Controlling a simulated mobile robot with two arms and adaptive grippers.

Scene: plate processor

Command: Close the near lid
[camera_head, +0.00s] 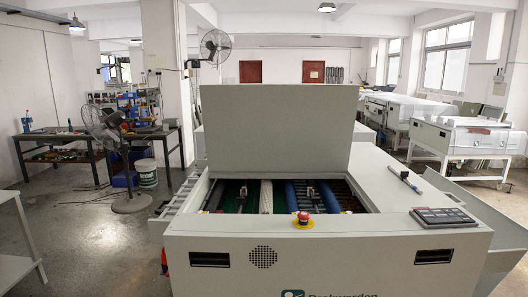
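A pale grey lid (278,128) stands raised, near upright, over the plate processor (340,258). Its lower edge meets the far side of the open bay in the machine's top. The open bay (283,194) shows dark, green and blue rollers and a pale ribbed strip inside. I see one raised lid clearly; whether another lies behind it is hidden. Neither of my grippers shows in the view.
A red emergency button (303,218) sits at the bay's front edge. A control panel (443,216) and a small pen-like tool (405,178) are on the right top. A fan (118,150) and workbench (80,140) stand left. Bare floor (110,225) lies front left.

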